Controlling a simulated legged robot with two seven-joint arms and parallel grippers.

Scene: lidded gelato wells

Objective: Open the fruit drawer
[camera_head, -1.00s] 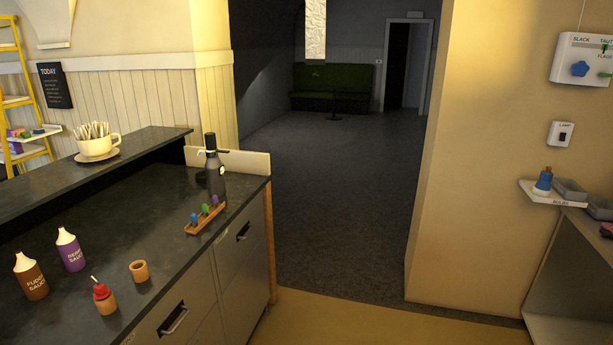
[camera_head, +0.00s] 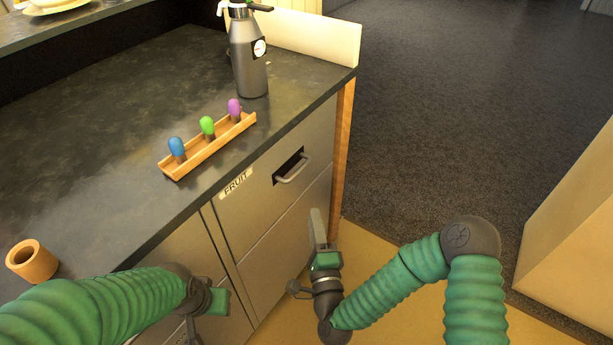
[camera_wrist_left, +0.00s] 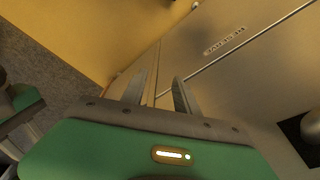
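The fruit drawer (camera_head: 262,190) is the upper right drawer of the counter, with a FRUIT label and a pale bar handle (camera_head: 292,171) over a dark recess. Its front looks flush with the counter, so it is closed. My right gripper (camera_head: 317,218) points up in front of the lower drawer, below and right of the handle, apart from it. Its fingers overlap from this angle, so its opening is unclear. My left gripper (camera_wrist_left: 158,92) is open and empty in the left wrist view, fingers apart, facing cabinet fronts. In the head view its fingers are hidden, low in front of the counter.
On the dark countertop (camera_head: 110,110) stand a wooden rack (camera_head: 210,148) with blue, green and purple-topped items, a metal flask (camera_head: 248,60) and a small brown cup (camera_head: 32,260). A wooden post (camera_head: 343,130) ends the counter. Open floor lies right; a pale wall block (camera_head: 575,225) stands further right.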

